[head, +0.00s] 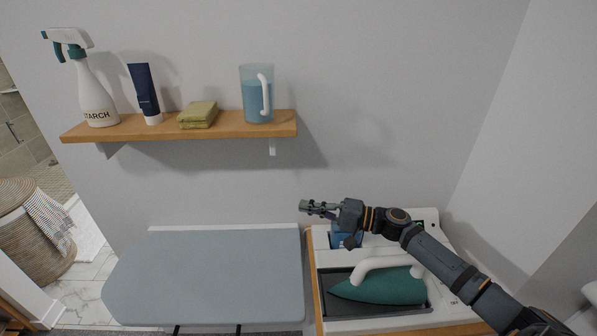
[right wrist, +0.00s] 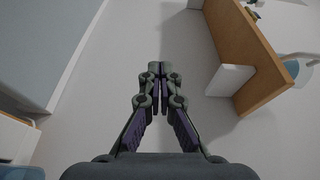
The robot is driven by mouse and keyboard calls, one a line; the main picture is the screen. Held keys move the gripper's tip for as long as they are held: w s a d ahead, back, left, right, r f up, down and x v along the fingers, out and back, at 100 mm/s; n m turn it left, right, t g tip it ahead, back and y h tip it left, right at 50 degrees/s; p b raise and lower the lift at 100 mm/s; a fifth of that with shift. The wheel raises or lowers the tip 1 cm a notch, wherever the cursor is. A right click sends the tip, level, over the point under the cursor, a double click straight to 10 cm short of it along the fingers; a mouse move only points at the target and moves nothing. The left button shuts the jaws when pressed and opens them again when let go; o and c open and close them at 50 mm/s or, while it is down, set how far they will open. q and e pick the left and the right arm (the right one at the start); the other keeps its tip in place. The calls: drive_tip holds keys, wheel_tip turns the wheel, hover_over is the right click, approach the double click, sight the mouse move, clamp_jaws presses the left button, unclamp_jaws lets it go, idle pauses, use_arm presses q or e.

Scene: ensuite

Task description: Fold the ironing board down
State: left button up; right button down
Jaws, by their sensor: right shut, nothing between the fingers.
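The ironing board (head: 205,275) has a pale grey-blue cover and lies flat and level in front of the wall in the head view. Part of it also shows at the upper left of the right wrist view (right wrist: 50,35). My right gripper (head: 306,207) reaches in from the right, above the board's right end and close to the wall. In the right wrist view its fingers (right wrist: 160,75) are together with nothing between them. The gripper appears apart from the board. My left gripper is not in view. The board's underside and supports are mostly hidden.
A teal iron (head: 385,288) rests on the cabinet at right. A wicker basket (head: 35,235) stands left.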

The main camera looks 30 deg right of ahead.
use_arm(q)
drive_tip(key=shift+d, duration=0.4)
use_arm(e)
wheel_tip(320, 180, up, 10)
drive_tip(key=shift+d+f, duration=0.15)
drive_tip(key=shift+d, duration=0.3)
